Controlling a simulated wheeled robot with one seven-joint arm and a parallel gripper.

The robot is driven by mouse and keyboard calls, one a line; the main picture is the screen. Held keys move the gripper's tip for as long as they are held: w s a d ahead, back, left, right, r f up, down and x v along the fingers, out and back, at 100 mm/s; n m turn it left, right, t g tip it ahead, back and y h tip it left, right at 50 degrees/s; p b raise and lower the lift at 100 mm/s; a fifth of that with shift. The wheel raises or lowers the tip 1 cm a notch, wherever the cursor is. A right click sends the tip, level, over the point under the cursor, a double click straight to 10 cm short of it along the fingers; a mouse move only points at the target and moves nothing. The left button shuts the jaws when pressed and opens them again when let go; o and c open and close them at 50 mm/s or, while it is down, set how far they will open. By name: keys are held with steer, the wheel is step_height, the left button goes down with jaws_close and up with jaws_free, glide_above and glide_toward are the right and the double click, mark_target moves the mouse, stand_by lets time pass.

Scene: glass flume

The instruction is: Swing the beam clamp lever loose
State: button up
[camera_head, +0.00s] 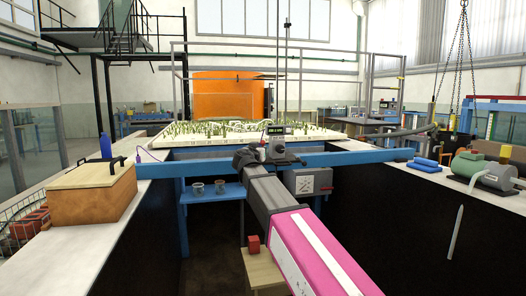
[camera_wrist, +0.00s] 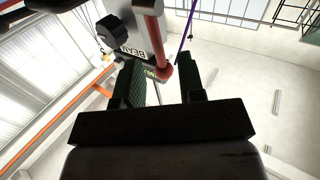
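The beam clamp (camera_head: 277,148) is a grey device on the blue beam (camera_head: 350,158) across the flume. In the wrist view its light body (camera_wrist: 128,28) carries a label that starts "BEA" and a black knob. A red lever (camera_wrist: 157,50) runs down from the body, its rounded lower end in line with the gap between my fingers. My gripper (camera_wrist: 159,68) is open, with clear space showing between its two dark fingers. I cannot tell whether either finger touches the lever. In the head view my gripper (camera_head: 246,156) is at the clamp's left side, its fingers hard to make out.
A pale model bed (camera_head: 225,132) with green stalks lies behind the beam. A wooden box (camera_head: 92,192) stands on the left ledge. A blue shelf with cups (camera_head: 209,194) is below the beam.

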steer(key=shift+x, duration=1.95)
steer(key=shift+c, duration=0.3)
jaws_close()
